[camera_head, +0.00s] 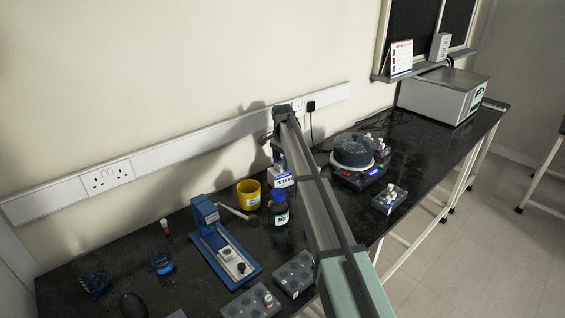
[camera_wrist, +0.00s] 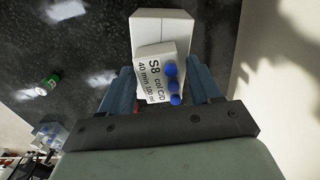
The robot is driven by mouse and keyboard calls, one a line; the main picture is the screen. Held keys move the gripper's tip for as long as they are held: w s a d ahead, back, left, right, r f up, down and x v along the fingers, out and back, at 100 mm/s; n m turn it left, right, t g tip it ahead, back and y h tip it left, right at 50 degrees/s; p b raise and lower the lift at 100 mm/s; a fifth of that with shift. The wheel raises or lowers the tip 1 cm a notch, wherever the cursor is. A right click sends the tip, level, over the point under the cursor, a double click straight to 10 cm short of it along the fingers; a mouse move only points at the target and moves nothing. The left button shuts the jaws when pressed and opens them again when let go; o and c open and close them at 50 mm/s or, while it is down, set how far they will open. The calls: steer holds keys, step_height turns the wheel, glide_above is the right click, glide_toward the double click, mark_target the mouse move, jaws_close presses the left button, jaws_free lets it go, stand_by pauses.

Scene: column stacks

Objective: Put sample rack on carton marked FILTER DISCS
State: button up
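A white carton (camera_head: 281,179) with a dark printed band stands on the black bench near the wall; its words are too small to read surely. My gripper (camera_head: 278,157) is right above it, partly hidden by my arm. In the wrist view, a small white block (camera_wrist: 152,75) with a label starting "S8" and a row of three blue caps, likely the sample rack, sits between the fingers of my gripper (camera_wrist: 163,82). A plain white box (camera_wrist: 160,27), likely the carton, shows behind it. I cannot tell whether the fingers touch the block, or whether it rests on the box.
A yellow tub (camera_head: 248,194) and a blue-labelled bottle (camera_head: 280,208) stand close in front of the carton. A blue stand (camera_head: 222,245) is to their left. A round dark device (camera_head: 354,152) and a small rack with vials (camera_head: 390,198) are to the right. The wall is close behind.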

mark_target(283, 162)
steer(key=shift+o, duration=0.5)
steer(key=shift+r, duration=0.1)
step_height(283, 162, up, 12)
